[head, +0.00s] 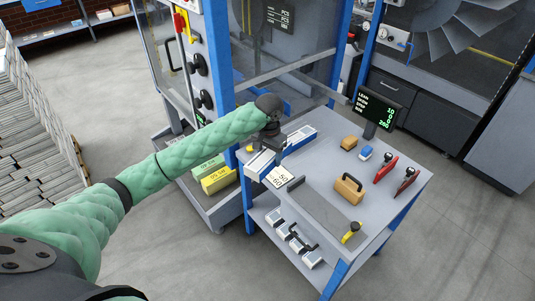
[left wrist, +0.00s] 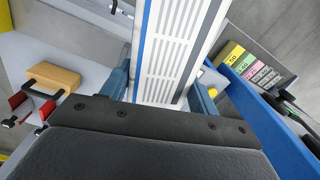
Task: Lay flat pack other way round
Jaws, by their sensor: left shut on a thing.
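My left gripper (head: 268,146) is at the back left part of the grey table top. It is shut on a long flat pack, white with blue edges (head: 301,138). The gripper hides the middle of the pack in the head view. In the left wrist view the pack (left wrist: 178,50) runs away between the fingers (left wrist: 160,88), and its visible face has rows of pale slots. Whether it touches the table I cannot tell. My right gripper is not in view.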

